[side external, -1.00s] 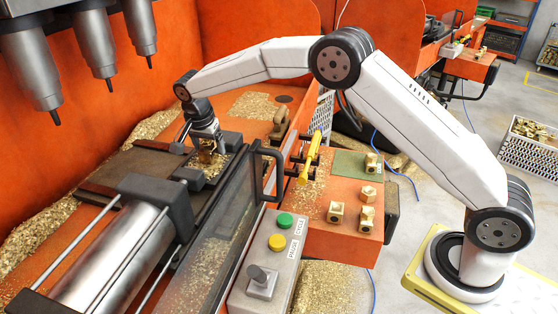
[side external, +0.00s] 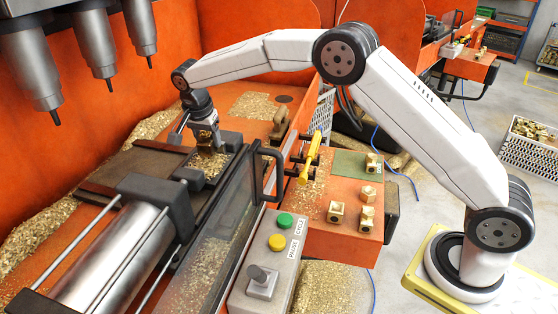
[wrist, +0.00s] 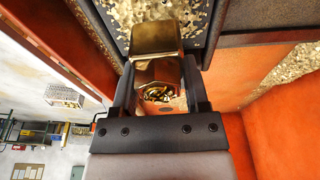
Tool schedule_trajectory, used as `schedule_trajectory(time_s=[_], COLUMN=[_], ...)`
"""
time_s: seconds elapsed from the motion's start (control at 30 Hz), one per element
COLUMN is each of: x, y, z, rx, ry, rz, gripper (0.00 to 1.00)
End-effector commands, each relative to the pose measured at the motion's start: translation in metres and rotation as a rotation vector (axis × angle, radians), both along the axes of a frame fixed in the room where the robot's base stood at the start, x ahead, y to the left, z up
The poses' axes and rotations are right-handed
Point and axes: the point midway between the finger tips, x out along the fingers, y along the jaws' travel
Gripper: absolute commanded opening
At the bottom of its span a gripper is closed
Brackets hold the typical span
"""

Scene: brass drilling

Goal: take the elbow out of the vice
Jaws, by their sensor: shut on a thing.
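My gripper (side external: 207,130) is above the dark vice (side external: 190,176) inside the machine. The wrist view shows my gripper (wrist: 158,92) shut on the brass elbow (wrist: 155,68), with one finger on either side of it. The elbow's round open end faces the wrist camera. In the side view the elbow is mostly hidden by the fingers and hard to tell from the brass chips behind it. Brass chips lie between the vice jaws. I cannot tell how much clearance there is between the elbow and the jaws.
A glass guard (side external: 220,210) with a black handle stands right of the vice. Drill spindles (side external: 38,70) hang at the upper left. A control box (side external: 265,262) stands in front.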

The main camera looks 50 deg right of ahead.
Motion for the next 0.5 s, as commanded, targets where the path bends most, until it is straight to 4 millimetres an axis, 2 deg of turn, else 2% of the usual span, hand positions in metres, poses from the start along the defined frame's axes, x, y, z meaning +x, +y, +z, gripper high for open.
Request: schedule_trajectory(time_s=[0.5], x=[0.001], y=[0.0], z=[0.03], rx=[0.001], ry=[-0.006], rz=[-0.001], gripper=[0.0])
